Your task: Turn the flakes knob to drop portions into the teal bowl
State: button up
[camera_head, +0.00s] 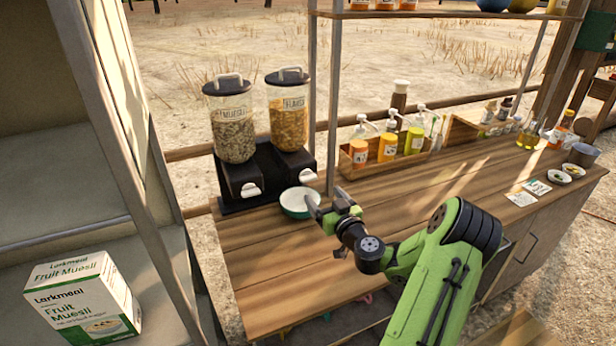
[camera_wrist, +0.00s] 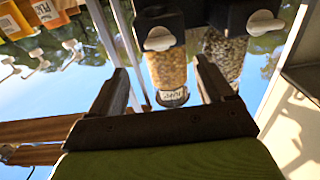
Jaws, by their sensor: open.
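The flakes dispenser (camera_head: 287,112) is a clear canister of golden flakes with a dark lid. Its white flakes knob (camera_head: 303,174) is on the dark base and also shows in the wrist view (camera_wrist: 158,38), where the picture is upside down. The teal bowl (camera_head: 299,204), white inside, stands on the counter in front of the base below this knob. I see no flakes in it; it is out of the wrist view. My gripper (camera_head: 327,208) is open and empty, just right of the bowl. In the wrist view its fingers (camera_wrist: 160,68) are apart, with the flakes canister beyond them.
The muesli dispenser (camera_head: 233,125) with its own white knob (camera_head: 250,190) stands left of the flakes. A shelf post (camera_head: 334,100) rises close behind the bowl. A wooden caddy of bottles (camera_head: 388,150) is to the right. The front counter (camera_head: 270,290) is clear.

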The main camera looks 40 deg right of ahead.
aim_at(310, 180)
jog(key=p+x, duration=0.2)
jog(key=x, duration=0.7)
jog(key=shift+w, duration=0.15)
jog(key=shift+c, duration=0.5)
jog(key=c, duration=0.9)
